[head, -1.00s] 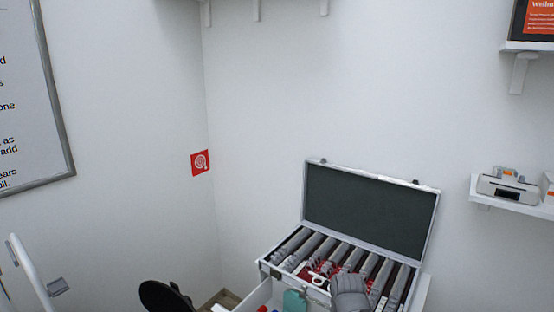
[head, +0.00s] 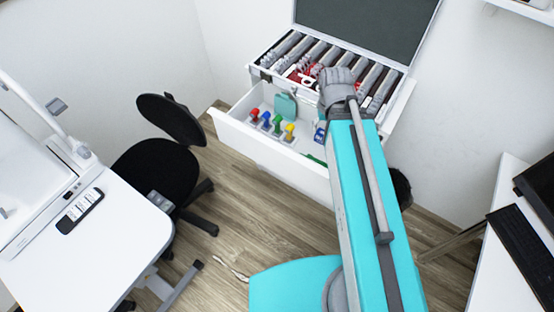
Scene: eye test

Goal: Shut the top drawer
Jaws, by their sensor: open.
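The white top drawer (head: 265,152) is pulled out below the open case in the head view. Its front panel faces the lower left, and floor shows below it. Inside lie several small items with red, blue, yellow and green tops (head: 277,125), a teal item (head: 286,106) and a blue item (head: 320,132). My teal arm crosses in front of the drawer's right part and hides it. The arm's grey joint shows over the right front of the case. I cannot make out my gripper.
A black chair (head: 165,150) stands to the left, near a white table (head: 110,225) with a remote (head: 80,211). A white desk (head: 495,255) with a keyboard (head: 525,255) is at right. Wooden floor (head: 235,220) lies clear before the drawer.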

